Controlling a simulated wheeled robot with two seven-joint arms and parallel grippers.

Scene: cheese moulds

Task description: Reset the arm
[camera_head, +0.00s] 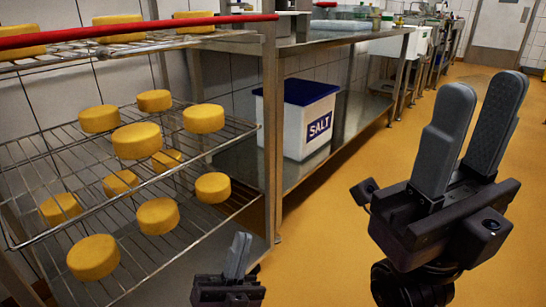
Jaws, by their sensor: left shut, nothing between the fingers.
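My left gripper (240,251) shows small at the bottom centre, in front of the wire rack (142,251). Its fingers point up and are together, with nothing between them. My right gripper (484,91) stands large at the right, over the orange floor. Its two grey fingers point up and are apart with a narrow gap, and no object shows between them. Neither gripper touches the rack or the cheeses.
Yellow cheeses (137,140) lie on several rack levels at the left. A red bar (130,30) crosses the upper rack. A white salt bin with a blue lid (300,115) stands under the steel counter (340,40). The floor (340,230) between the grippers is clear.

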